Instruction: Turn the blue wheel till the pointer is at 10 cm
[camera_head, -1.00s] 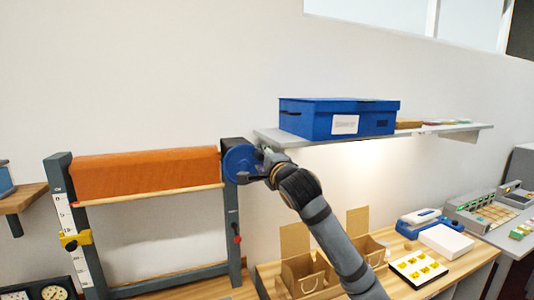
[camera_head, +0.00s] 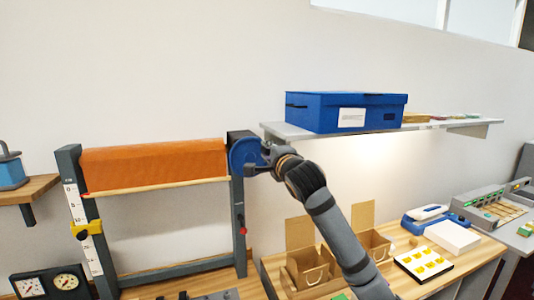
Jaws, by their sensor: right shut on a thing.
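The blue wheel (camera_head: 244,156) sits at the right end of the orange roll (camera_head: 155,165), on the dark frame. My right gripper (camera_head: 266,158) is shut on the blue wheel at its right side; its fingers are partly hidden against the wheel. On the frame's left post is a white scale (camera_head: 92,252) marked CM, its figures too small to read surely. My left gripper is not in view.
A blue box (camera_head: 345,112) stands on the wall shelf (camera_head: 275,130), just right of the wheel and above my right arm. A red knob (camera_head: 242,230) is on the right post. Dials (camera_head: 65,282) are at lower left.

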